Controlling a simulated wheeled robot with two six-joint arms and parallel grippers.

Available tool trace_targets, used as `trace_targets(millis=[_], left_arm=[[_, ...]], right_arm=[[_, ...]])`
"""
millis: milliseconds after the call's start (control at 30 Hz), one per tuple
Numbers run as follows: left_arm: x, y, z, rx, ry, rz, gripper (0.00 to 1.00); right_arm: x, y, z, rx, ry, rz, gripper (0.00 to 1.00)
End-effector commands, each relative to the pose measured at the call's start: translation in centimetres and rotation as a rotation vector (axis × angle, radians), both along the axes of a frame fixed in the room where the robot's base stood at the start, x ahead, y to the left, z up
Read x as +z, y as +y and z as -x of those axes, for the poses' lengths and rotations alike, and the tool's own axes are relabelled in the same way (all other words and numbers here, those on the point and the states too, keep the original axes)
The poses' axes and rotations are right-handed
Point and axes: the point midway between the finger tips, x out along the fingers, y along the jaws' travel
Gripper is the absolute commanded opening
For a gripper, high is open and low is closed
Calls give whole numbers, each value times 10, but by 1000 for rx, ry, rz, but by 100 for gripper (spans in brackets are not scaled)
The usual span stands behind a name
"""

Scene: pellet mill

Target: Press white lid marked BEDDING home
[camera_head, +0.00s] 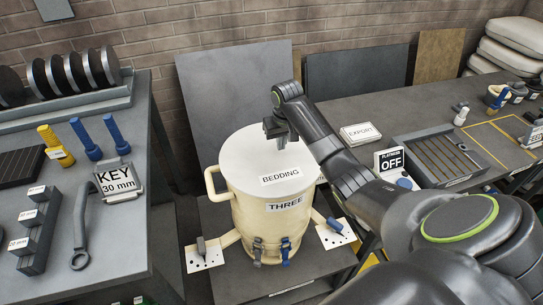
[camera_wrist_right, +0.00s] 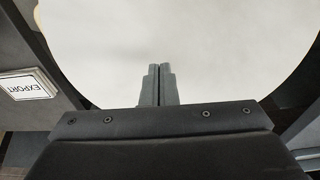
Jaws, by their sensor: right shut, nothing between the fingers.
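The white lid (camera_head: 248,155) marked BEDDING lies on top of a cream bin (camera_head: 250,212) labelled THREE. It looks about level; I cannot tell how tightly its rim sits. My right gripper (camera_head: 276,134) is above the lid, pointing down, over its far right part. In the right wrist view, the lid (camera_wrist_right: 215,40) fills most of the picture, and my gripper (camera_wrist_right: 158,70) is shut with its fingers together and empty. I cannot tell whether the fingertips touch the lid. My left gripper is not in view.
The bin stands on a low grey platform (camera_head: 240,280) between two benches. The left bench (camera_head: 115,245) holds a KEY 30 mm sign (camera_head: 117,182) and a wrench (camera_head: 82,232). The right bench holds an EXPORT plate (camera_head: 360,133) and an OFF sign (camera_head: 391,160). A grey panel (camera_head: 215,95) leans behind.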

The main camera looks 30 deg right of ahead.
Motion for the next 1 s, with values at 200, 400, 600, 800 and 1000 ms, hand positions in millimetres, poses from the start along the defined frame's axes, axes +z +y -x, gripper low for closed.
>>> trace_targets(millis=[200,400,600,800,1000], left_arm=[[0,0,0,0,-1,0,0],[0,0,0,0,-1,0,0],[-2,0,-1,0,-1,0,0],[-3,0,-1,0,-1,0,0],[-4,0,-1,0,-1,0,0]], right_arm=[[0,0,0,0,0,0,0],[-2,0,0,0,0,0,0],[-7,0,0,0,0,-1,0],[-12,0,0,0,1,-1,0],[-17,0,0,0,1,0,0]])
